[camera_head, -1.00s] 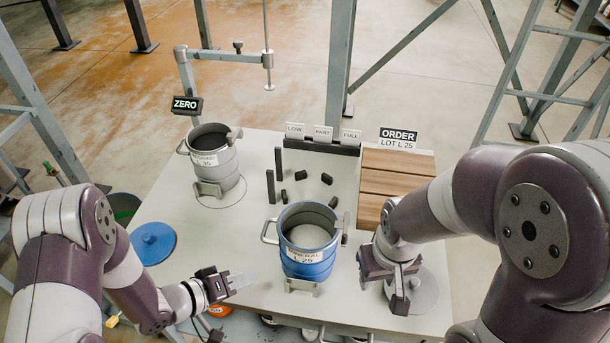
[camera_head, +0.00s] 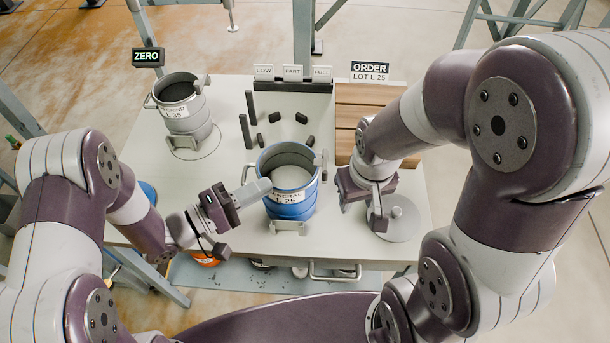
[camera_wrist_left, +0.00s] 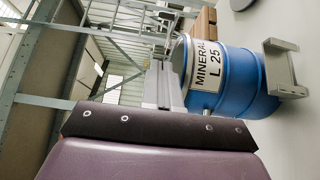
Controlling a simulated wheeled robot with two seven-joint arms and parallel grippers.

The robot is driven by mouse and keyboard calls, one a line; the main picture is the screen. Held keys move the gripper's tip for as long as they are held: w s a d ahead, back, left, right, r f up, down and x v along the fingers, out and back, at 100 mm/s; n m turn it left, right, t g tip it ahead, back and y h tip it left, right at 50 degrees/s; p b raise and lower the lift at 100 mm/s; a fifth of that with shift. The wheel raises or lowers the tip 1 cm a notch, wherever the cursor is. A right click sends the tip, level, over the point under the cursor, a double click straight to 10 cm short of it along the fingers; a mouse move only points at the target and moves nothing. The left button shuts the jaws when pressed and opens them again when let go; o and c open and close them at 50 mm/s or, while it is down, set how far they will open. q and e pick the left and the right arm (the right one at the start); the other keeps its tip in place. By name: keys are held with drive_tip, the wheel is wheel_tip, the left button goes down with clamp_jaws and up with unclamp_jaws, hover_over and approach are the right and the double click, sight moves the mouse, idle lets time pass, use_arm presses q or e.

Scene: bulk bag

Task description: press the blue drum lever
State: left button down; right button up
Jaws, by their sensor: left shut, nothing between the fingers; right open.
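The blue drum (camera_head: 290,207), labelled MINERAL L 25, stands upright on the table, open at the top with pale grey contents. A grey bracket-like part (camera_head: 288,225) sticks out low on its front, and grey parts show at its rim. I cannot tell which part is the lever. My left gripper (camera_head: 256,189) is shut and empty, its fingertips close to the drum's left wall; contact is unclear. In the left wrist view the drum (camera_wrist_left: 238,82) and bracket (camera_wrist_left: 286,72) lie beyond the fingers (camera_wrist_left: 163,85). My right gripper (camera_head: 378,212) is open beside a round grey lid.
A grey drum (camera_head: 186,122) labelled L 35 stands at the back left below a ZERO display (camera_head: 148,57). Small dark blocks (camera_head: 247,120) stand and lie behind the blue drum. The grey lid (camera_head: 402,222) lies at right; wooden slats (camera_head: 360,95) are behind it.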

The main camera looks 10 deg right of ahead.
use_arm(q)
approach(321, 162)
drive_tip(key=d+r, duration=0.1)
drive_tip(key=r, duration=0.1)
drive_tip(key=shift+s+d+f+p, duration=0.1)
drive_tip(key=shift+s+d+p, duration=0.1)
drive_tip(key=shift+d, duration=0.45)
drive_tip(key=shift+s+d+f+p, duration=0.1)
drive_tip(key=shift+d+p, duration=0.1)
drive_tip(key=shift+d, duration=0.5)
drive_tip(key=shift+s+d+p, duration=0.2)
drive_tip(key=shift+d, duration=0.45)
drive_tip(key=shift+d, duration=0.1)
